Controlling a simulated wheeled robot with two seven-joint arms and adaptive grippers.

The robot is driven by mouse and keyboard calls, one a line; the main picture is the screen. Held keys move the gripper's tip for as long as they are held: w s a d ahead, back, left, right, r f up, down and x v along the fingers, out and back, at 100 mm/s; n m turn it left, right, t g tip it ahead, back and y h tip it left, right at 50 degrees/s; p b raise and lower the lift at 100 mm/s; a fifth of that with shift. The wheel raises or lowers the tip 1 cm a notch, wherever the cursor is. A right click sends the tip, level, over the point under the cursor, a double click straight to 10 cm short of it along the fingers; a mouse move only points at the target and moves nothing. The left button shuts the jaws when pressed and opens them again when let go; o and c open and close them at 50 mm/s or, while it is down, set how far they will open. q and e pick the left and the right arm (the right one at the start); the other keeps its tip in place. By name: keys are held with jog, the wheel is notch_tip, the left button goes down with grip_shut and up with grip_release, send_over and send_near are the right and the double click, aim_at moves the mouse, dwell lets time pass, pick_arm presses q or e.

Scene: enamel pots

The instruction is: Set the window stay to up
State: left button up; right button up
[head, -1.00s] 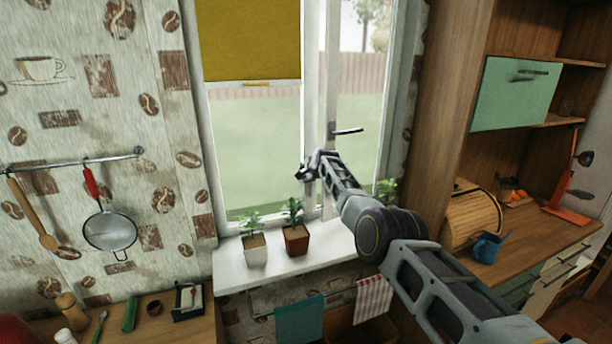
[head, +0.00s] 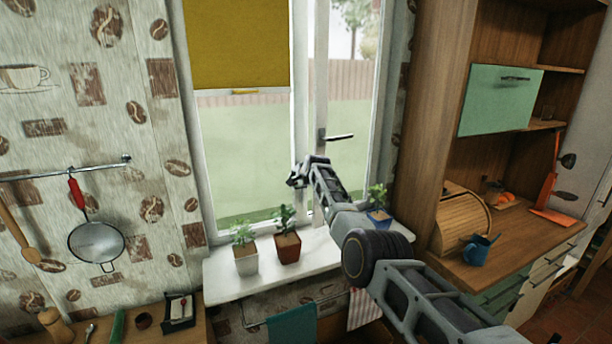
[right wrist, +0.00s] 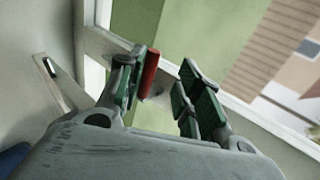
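In the head view the gripper hides this spot, and I cannot make out the stay's position. My left gripper is not in view.
A wooden cabinet (head: 435,130) stands at right. A yellow blind (head: 235,45) covers the upper window.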

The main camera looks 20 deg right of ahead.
jog(key=shift+s+r, duration=0.35)
jog(key=v, duration=1)
jog(key=shift+s, duration=0.15)
dwell(0.9)
dwell(0.5)
